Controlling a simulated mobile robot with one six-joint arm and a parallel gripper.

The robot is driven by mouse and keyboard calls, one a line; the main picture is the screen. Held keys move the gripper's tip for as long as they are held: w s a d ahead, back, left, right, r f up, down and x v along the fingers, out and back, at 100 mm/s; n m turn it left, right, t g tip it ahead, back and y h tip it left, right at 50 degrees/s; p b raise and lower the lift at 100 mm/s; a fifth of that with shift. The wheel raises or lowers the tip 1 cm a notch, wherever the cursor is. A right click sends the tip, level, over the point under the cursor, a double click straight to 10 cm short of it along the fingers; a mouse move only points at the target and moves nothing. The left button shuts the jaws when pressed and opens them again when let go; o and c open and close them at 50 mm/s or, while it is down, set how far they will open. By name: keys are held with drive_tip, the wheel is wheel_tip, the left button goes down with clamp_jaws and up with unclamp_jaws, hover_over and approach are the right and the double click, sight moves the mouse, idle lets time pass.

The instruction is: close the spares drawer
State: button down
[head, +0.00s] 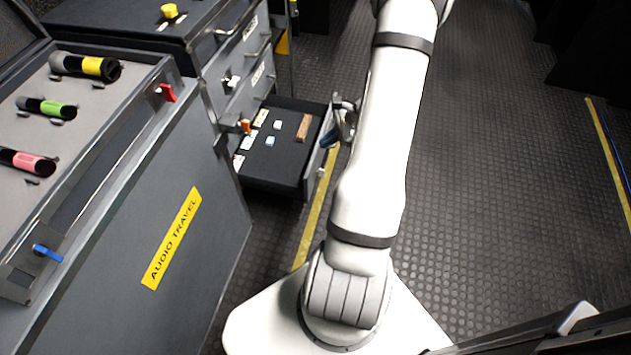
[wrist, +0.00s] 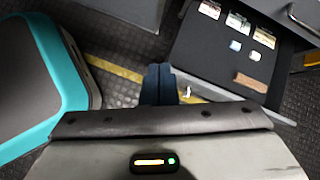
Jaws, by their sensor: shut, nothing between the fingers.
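The spares drawer (head: 260,176) stands pulled out of the grey cabinet in the head view, its dark tray holding several small items. It also shows at the upper right of the wrist view (wrist: 212,72). My gripper (head: 330,138) is at the outer side of the drawer's front panel, partly hidden by my arm. In the wrist view its dark blue fingers (wrist: 158,85) are together and empty, beside the drawer's front. A small pale handle part shows close to the fingers. I cannot tell whether the fingers touch the front panel.
A grey case marked AUDIO TRAVEL (head: 172,238) stands at the left, holding several coloured cylinders. The cabinet's upper drawers (head: 240,62) appear shut. A yellow knob (head: 170,11) is on the cabinet top. The ridged floor (head: 480,180) to the right is clear.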

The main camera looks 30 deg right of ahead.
drive_tip(key=s+d+f+m+t+b, duration=0.1)
drive_tip(key=s+d+f+m+b, duration=0.15)
drive_tip(key=f, duration=0.55)
drive_tip(key=s+d+f+m+t+b, duration=0.1)
drive_tip(key=d+f+m+b, duration=0.2)
drive_tip(key=f, duration=0.5)
drive_tip(key=b, duration=0.2)
approach(309, 178)
wheel_tip(309, 178, down, 3)
drive_tip(key=shift+h, duration=0.3)
drive_tip(key=shift+w+a+f+b, duration=0.1)
drive_tip(key=shift+w+a+b, duration=0.25)
drive_tip(key=shift+w+a, duration=0.4)
drive_tip(key=shift+w+a+f+b, duration=0.1)
drive_tip(key=shift+w+a+b, duration=0.25)
drive_tip(key=shift+w+a, duration=0.45)
drive_tip(key=shift+s+a, duration=0.2)
